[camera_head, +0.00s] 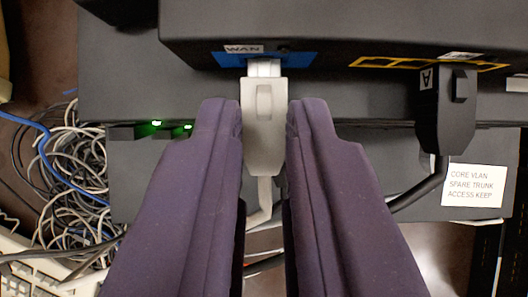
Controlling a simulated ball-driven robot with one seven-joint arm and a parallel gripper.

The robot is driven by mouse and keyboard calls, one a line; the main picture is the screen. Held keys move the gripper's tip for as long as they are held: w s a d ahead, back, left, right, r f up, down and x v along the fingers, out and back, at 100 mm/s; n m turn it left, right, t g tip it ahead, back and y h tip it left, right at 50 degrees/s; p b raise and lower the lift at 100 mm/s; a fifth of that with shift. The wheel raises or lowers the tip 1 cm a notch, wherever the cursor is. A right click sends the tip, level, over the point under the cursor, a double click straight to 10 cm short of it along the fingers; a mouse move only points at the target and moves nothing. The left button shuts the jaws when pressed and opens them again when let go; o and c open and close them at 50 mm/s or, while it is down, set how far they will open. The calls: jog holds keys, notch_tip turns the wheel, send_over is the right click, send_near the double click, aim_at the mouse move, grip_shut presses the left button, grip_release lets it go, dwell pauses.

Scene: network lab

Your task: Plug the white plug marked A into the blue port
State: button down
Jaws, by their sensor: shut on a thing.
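A white plug (263,128) with a pale cable stands upright in the picture between the fingers of my gripper (264,117), which is shut on it. I see no letter on its visible face. Its clear tip (263,68) meets the blue port (232,59), under a label reading WAN. Part of the tip still shows outside; how deep it sits I cannot tell. A black plug (447,108) with a label A on its side is at the yellow ports (388,64) to the right, and a black cable runs from it.
The dark device (340,25) with the ports overhangs the top of the picture. Two green lights glow on a unit at the left. Tangled cables (65,165) hang at far left. A white label (473,185) reads CORE VLAN, SPARE TRUNK, ACCESS KEEP.

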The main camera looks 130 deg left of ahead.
jog(key=shift+w+d, duration=0.2)
jog(key=shift+d, duration=0.05)
dwell(0.5)
jog(key=c, duration=1)
grip_release()
jog(key=shift+c, duration=0.2)
jog(key=v, duration=0.7)
jog(key=shift+r, duration=0.35)
jog(key=shift+s+a, duration=0.1)
jog(key=shift+a, duration=0.05)
